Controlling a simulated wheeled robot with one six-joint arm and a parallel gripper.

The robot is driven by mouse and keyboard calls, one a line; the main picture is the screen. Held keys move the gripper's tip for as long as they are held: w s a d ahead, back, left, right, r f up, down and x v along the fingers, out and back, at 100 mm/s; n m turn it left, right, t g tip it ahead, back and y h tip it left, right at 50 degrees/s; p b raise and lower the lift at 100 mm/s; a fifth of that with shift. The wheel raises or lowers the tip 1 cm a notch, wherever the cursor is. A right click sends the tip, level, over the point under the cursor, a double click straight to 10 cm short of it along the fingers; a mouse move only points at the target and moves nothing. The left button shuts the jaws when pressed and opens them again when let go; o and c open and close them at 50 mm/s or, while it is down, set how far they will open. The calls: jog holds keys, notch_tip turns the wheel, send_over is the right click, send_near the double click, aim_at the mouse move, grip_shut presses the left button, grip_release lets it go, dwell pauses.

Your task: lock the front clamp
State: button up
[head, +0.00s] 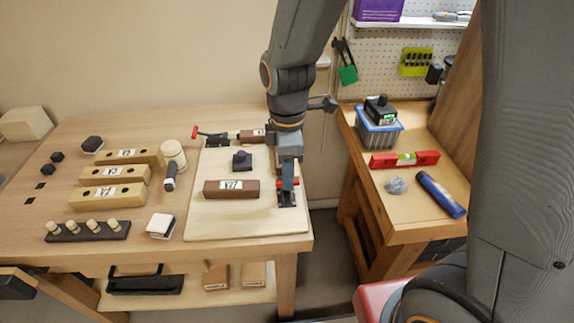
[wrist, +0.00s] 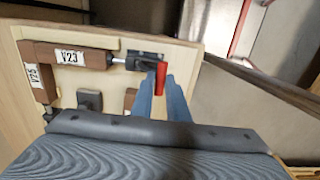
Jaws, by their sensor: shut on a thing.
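The front clamp (head: 287,198) is a dark toggle clamp at the right front of the pale board (head: 215,225); it also shows in the wrist view (wrist: 146,60). Its red handle (wrist: 161,77) is between the fingers of my gripper (wrist: 166,92), which is shut on it. In the head view my gripper (head: 287,178) comes down from above over the clamp. A brown labelled block (head: 231,188) lies left of the clamp, and the clamp's spindle (wrist: 118,61) points at its end. I cannot tell whether spindle and block touch. My fingers partly hide the handle.
A second red-handled clamp (head: 212,136) lies at the board's back edge, beside another brown block (head: 252,136). A dark post (head: 242,160) stands between the blocks. Wooden blocks (head: 113,173) lie to the left. A side bench (head: 405,212) is at the right, across a gap.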

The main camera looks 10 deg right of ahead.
jog(key=shift+o, duration=0.3)
jog(key=shift+s+f, duration=0.55)
jog(key=shift+c, duration=0.2)
jog(key=shift+o, duration=0.2)
jog(key=shift+s+f, duration=0.5)
jog(key=shift+f, duration=0.25)
jog(key=shift+s+f+b, duration=0.25)
jog(key=shift+f+b, duration=0.1)
jog(key=shift+b, duration=0.05)
jog(key=o, duration=0.6)
jog(key=shift+o, duration=0.2)
jog(key=shift+r, duration=0.1)
